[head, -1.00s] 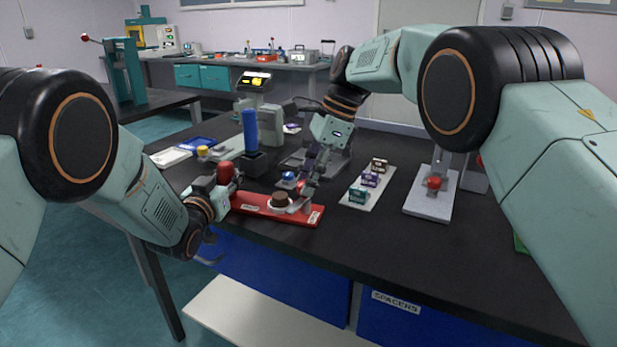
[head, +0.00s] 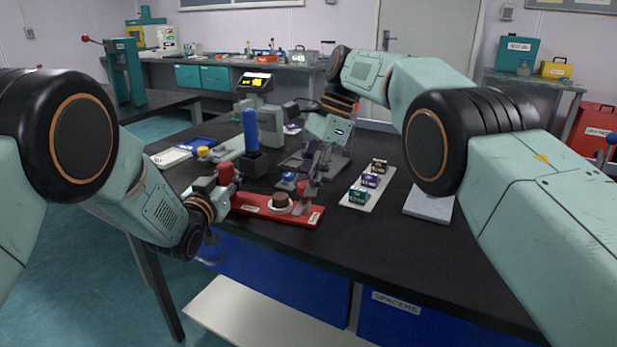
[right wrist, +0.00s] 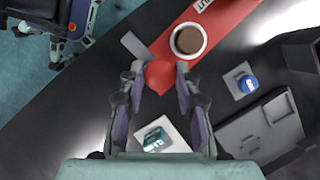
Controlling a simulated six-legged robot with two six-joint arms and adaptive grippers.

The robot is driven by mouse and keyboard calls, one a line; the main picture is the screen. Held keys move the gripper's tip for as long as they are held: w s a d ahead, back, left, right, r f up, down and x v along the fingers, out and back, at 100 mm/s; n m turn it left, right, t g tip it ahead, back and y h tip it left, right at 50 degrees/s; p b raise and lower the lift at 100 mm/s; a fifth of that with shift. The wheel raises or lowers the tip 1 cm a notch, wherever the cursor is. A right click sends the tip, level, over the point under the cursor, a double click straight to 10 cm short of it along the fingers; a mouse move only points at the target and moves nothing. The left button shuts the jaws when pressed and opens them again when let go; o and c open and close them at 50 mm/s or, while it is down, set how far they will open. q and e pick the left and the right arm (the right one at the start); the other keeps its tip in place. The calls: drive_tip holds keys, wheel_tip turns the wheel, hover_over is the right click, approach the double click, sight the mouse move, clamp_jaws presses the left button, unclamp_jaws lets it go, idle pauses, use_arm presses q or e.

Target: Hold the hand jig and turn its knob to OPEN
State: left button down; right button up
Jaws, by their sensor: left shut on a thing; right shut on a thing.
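The hand jig is a red plate (head: 258,208) lying on the black table in the head view. It has a white label near each end, too small to read. A brown round piece (head: 282,199) sits on a white seat in its middle; both show in the right wrist view (right wrist: 188,40). My left gripper (head: 222,188) is shut on a red upright grip (head: 226,172) at the plate's left end; its fingers are partly hidden. My right gripper (right wrist: 158,78) points down, shut on a red rounded knob (right wrist: 160,74) at the plate's right end.
A blue-knobbed piece (head: 289,178) stands close behind the plate. A white strip (head: 352,204) with several small labelled blocks lies to the right. A blue cylinder (head: 249,128) stands behind the left grip.

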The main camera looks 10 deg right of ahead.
drive_tip(key=shift+a, duration=0.1)
drive_tip(key=o, duration=1.2)
drive_tip(key=shift+c, duration=0.2)
drive_tip(key=shift+m, duration=0.4)
